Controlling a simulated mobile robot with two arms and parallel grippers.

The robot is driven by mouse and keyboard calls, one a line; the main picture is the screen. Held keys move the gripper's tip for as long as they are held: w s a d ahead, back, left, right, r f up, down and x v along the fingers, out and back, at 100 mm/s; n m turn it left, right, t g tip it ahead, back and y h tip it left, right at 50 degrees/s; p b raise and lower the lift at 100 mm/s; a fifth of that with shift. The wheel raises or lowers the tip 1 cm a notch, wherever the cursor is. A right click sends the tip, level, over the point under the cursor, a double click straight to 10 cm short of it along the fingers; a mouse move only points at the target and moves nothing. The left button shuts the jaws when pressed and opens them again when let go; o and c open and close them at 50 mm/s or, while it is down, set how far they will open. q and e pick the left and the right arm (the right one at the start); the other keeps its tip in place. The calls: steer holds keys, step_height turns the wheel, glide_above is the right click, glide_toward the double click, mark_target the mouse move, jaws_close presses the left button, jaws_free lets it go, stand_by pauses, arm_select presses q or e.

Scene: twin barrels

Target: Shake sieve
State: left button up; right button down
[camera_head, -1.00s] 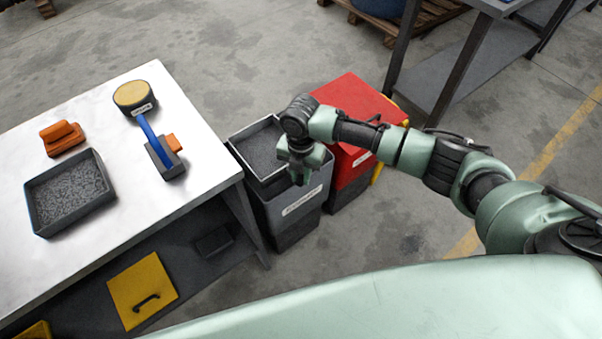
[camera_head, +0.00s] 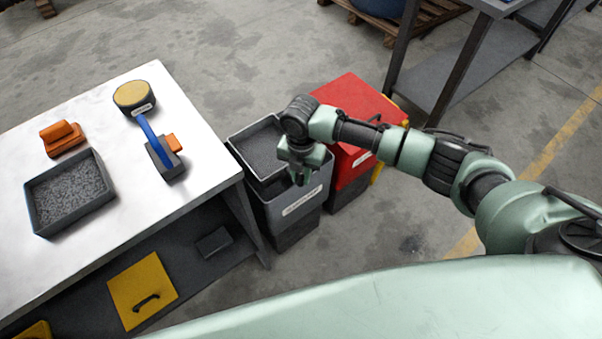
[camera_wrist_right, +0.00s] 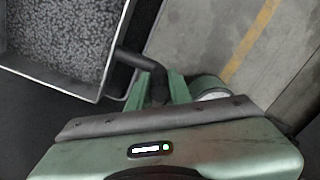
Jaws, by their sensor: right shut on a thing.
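The sieve (camera_head: 262,147) is a dark square tray with a metal rim, at the mouth of the grey bin (camera_head: 296,207). In the right wrist view the sieve (camera_wrist_right: 92,82) holds a layer of grey granules, and its dark handle runs to my fingers. My right gripper (camera_head: 301,176) is shut on that handle at the bin's right side; it also shows in the right wrist view (camera_wrist_right: 158,88). I cannot tell whether the sieve touches the bin. My left gripper is not in view.
A red bin (camera_head: 358,95) stands right behind the grey one. On the workbench (camera_head: 100,120) at left lie a dark tray of granules (camera_head: 70,192), an orange tool (camera_head: 62,138), a round yellow-topped item (camera_head: 134,96) and a blue-handled tool (camera_head: 165,155).

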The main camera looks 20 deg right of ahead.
steer(key=w+d, duration=0.2)
steer(key=d, duration=0.4)
steer(key=shift+w+p, duration=0.2)
steer(key=shift+p, duration=0.15)
steer(key=c, duration=1.3)
jaws_free()
steer(key=shift+d, duration=0.15)
steer(key=shift+r, duration=0.15)
step_height(320, 180, up, 8)
steer(key=shift+f, duration=0.2)
